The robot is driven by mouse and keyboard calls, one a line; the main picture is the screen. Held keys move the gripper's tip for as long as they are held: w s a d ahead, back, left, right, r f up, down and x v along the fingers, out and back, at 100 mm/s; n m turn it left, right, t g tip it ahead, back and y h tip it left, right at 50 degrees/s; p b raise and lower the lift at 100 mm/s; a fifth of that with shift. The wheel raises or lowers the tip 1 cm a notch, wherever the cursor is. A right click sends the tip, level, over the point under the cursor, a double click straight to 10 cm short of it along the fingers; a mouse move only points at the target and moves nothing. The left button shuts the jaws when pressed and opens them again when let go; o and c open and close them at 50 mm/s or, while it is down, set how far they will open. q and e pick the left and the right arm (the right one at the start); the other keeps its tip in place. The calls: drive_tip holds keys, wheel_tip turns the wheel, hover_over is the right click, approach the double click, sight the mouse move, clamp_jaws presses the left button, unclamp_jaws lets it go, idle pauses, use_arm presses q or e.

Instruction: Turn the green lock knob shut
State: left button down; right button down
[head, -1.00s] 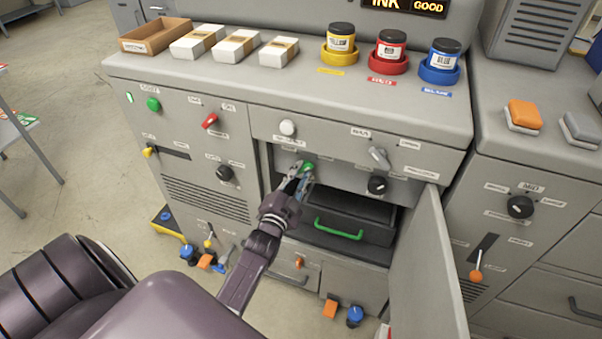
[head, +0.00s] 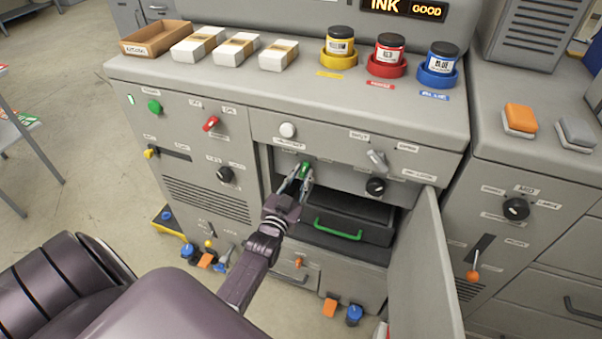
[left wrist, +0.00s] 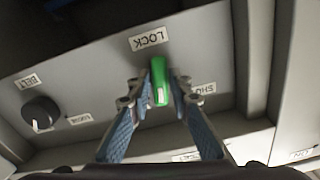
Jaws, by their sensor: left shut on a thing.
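The green lock knob (head: 305,168) is on the machine's front panel, above the open compartment. In the left wrist view the knob (left wrist: 159,81) stands lengthwise under the LOCK label (left wrist: 149,38), which appears upside down; another label lies to its right. My left gripper (head: 300,177) is at the knob. In the left wrist view its two fingers (left wrist: 159,98) lie one on each side of the knob, shut on it. My right gripper is not in view.
An open door (head: 425,265) stands right of the compartment, which holds a dark drawer with a green handle (head: 338,228). A black knob (head: 376,187) and a grey switch (head: 377,160) are right of the lock knob. Ink jars in coloured holders stand on top.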

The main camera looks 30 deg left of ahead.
use_arm(q)
drive_tip(key=n, duration=0.5)
drive_tip(key=shift+n+p, duration=0.3)
drive_tip(key=shift+p, duration=0.05)
drive_tip(key=n, duration=0.5)
drive_tip(key=shift+d+n, duration=0.15)
drive_tip(key=shift+n, duration=0.25)
drive_tip(key=shift+n, duration=0.3)
drive_tip(key=c, duration=1.8)
unclamp_jaws()
drive_tip(key=v, duration=1.2)
